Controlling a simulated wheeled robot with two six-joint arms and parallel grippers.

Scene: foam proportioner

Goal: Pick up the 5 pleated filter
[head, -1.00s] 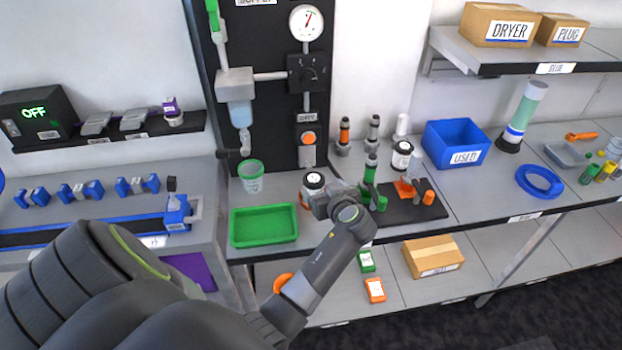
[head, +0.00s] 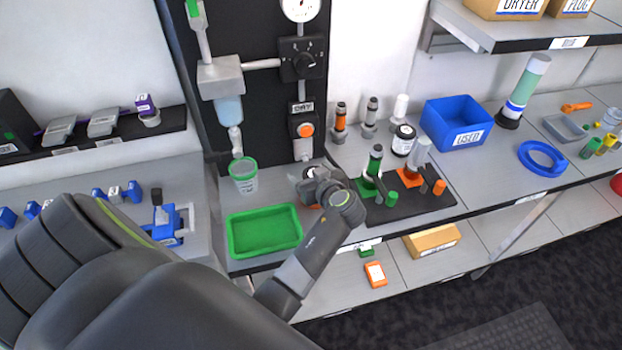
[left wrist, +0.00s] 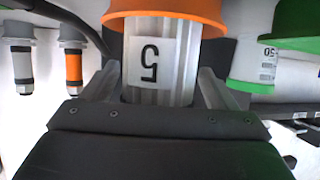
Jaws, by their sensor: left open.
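The pleated filter marked 5 (left wrist: 186,62) is a pale ribbed cylinder with a white label, seen upside down in the left wrist view. It stands in a wide orange base (left wrist: 165,14). In the head view it is mostly hidden behind my left gripper (head: 309,188); only its dark top with a pale centre (head: 312,170) and a bit of orange show. My left gripper is open, with one finger on each side of the filter. Whether the fingers touch it I cannot tell. My right gripper is not in view.
A green tray (head: 231,250) and a green-rimmed cup (head: 243,180) are left of the gripper. To the right are a dark mat (head: 437,207) with green and orange fittings, a black-and-white jar (head: 403,140) and a blue bin (head: 440,112). A black panel with pipes rises behind.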

